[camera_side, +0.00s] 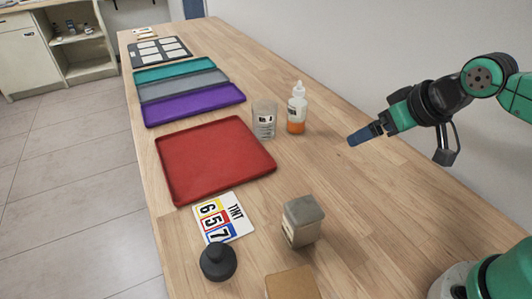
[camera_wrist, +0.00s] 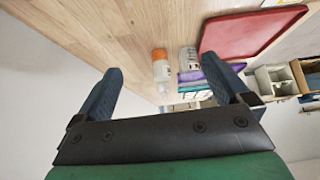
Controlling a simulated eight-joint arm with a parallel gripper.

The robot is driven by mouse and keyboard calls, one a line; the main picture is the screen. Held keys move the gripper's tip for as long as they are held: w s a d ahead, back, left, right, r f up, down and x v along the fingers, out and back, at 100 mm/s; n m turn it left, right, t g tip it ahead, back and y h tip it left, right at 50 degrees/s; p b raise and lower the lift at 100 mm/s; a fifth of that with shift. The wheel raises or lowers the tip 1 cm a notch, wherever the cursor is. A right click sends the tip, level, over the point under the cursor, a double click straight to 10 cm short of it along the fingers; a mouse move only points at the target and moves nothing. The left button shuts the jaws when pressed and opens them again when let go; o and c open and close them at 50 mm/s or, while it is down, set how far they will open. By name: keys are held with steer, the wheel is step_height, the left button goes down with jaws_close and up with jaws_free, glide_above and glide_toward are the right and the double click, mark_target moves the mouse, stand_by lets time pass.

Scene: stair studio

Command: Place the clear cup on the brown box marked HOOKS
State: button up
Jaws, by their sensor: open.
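The clear cup (camera_side: 264,121) stands upright on the wooden table, with a dark-and-white label.
A bottle with orange liquid (camera_side: 297,110) stands right beside the cup. A red tray (camera_side: 215,160) lies to the left. The table's right side is clear.

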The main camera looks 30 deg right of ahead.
steer(key=w+a+n+t+y, duration=0.1)
steer(key=w+a+t+y, duration=0.15)
steer(key=w, duration=0.95)
steer(key=n+t, duration=0.1)
steer(key=t, duration=0.4)
glide_toward(257, 107)
steer(key=shift+s+d+r+g, duration=0.1)
steer(key=shift+d+r+g, duration=0.05)
steer(key=shift+r+g, duration=0.15)
steer(key=shift+w+f, duration=0.15)
steer(key=shift+w, duration=0.1)
steer(key=x, duration=0.7)
steer(key=c, duration=1.2)
steer(key=shift+o, duration=0.2)
